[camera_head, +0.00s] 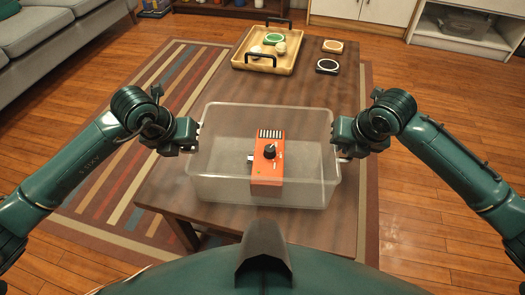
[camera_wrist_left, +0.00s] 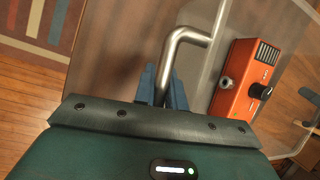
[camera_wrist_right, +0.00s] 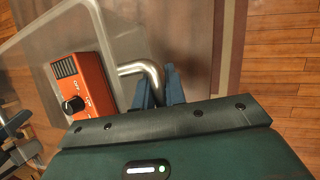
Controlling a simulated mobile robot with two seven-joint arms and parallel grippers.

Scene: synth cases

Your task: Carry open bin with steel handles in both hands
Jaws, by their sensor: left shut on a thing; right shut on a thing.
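The open bin (camera_head: 222,192) is clear plastic and sits level in the middle of the head view, over the near part of the table. An orange box with a black knob (camera_head: 268,165) is inside it. My left gripper (camera_head: 197,130) is shut on the left steel handle (camera_wrist_left: 187,38), seen between its blue fingers in the left wrist view. My right gripper (camera_head: 336,134) is shut on the right steel handle (camera_wrist_right: 138,67), as the right wrist view shows. I cannot tell whether the bin's underside touches the table.
A sofa (camera_head: 40,30) is far left. Striped rug and open floor surround the table.

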